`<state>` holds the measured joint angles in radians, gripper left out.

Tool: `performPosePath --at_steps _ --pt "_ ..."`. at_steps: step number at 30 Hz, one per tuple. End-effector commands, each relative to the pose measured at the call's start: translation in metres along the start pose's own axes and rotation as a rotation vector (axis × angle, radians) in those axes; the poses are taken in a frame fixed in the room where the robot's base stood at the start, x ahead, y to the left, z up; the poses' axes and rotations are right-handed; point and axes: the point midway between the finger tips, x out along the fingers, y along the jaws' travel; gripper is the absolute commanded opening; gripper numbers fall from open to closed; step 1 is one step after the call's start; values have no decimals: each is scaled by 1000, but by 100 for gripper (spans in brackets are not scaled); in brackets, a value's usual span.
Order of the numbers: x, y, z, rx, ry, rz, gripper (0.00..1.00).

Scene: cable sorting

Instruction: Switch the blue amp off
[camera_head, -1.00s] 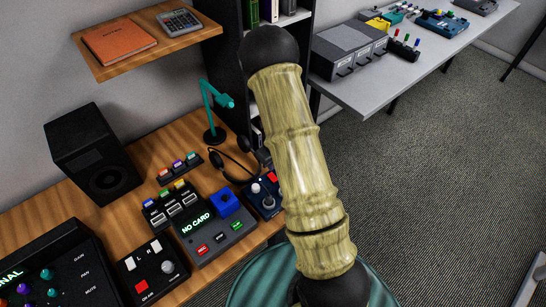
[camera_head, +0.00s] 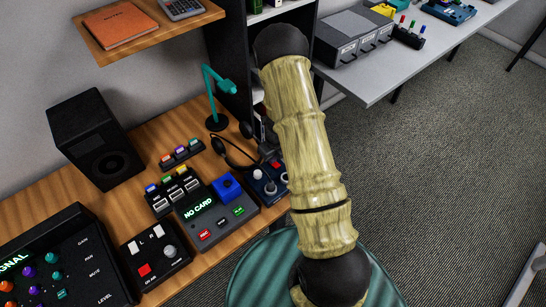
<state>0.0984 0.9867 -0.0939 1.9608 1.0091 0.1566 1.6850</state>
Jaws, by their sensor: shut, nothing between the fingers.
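The blue amp (camera_head: 263,182) is a small dark blue box with light knobs on the desk, right of the card recorder. My arm covers its right side. A small dark grey part by the amp's back edge, left of my arm, appears to be the end of my gripper (camera_head: 268,156). It looks shut and empty; most of it is hidden behind my arm. I cannot tell whether it touches the amp. The amp's red switch is mostly hidden, so its position cannot be read.
The card recorder (camera_head: 217,212) reads "NO CARD". A headset (camera_head: 226,154), a teal lamp (camera_head: 219,97) and a black speaker (camera_head: 101,145) stand nearby. Other control boxes fill the desk's front left. A green round stool (camera_head: 262,270) stands below the desk edge. A grey table (camera_head: 368,85) is behind right.

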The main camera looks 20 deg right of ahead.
Motion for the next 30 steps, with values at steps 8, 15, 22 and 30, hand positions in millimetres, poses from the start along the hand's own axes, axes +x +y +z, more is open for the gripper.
performPosePath --at_steps 8,15,22,30 --pt "2 0 -8 3 5 2 0" --pt "-2 0 -17 3 4 2 0" --pt "-4 -1 -17 4 3 1 0" --pt "-11 -1 -16 3 2 1 0"
